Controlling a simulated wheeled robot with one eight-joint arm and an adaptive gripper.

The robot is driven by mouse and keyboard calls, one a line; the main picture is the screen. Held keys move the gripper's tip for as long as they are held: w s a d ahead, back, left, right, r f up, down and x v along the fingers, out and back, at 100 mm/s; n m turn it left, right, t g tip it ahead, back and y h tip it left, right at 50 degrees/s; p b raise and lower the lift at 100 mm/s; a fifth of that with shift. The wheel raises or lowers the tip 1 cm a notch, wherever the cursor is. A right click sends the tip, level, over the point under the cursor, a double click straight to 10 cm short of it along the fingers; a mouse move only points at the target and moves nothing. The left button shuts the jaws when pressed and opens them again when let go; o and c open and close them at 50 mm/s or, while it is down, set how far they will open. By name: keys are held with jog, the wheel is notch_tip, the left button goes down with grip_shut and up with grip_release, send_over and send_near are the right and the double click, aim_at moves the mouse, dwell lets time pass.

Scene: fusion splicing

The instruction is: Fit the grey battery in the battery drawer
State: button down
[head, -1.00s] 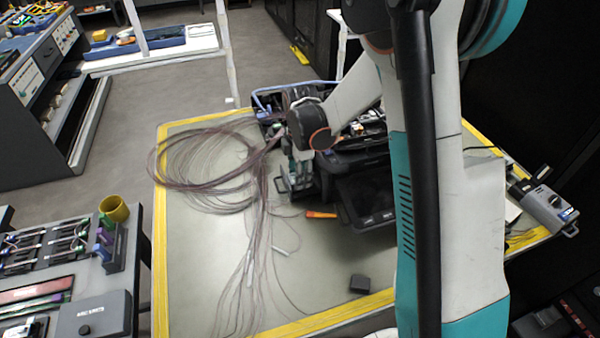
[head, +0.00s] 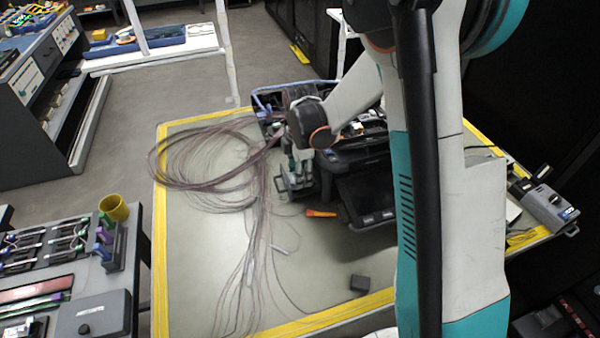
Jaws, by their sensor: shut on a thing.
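My gripper (head: 298,178) is low over the table at the left side of the black fusion splicer (head: 365,190). It points down and is shut on a dark grey piece (head: 299,190) beside the splicer. The piece is small and partly covered by the fingers; I cannot tell whether it is the battery or part of the drawer. The battery drawer cannot be made out clearly behind my gripper.
Loose coils of thin cable (head: 205,165) spread over the left of the yellow-edged table (head: 190,290), close to my gripper. An orange-handled tool (head: 320,214) lies just in front of the splicer. A blue-handled crate (head: 262,112) stands behind. A grey device (head: 548,205) sits at right.

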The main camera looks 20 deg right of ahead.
jog(key=shift+f, duration=0.15)
jog(key=c, duration=0.9)
grip_release()
notch_tip(320, 180, up, 12)
jog(key=shift+r, duration=0.1)
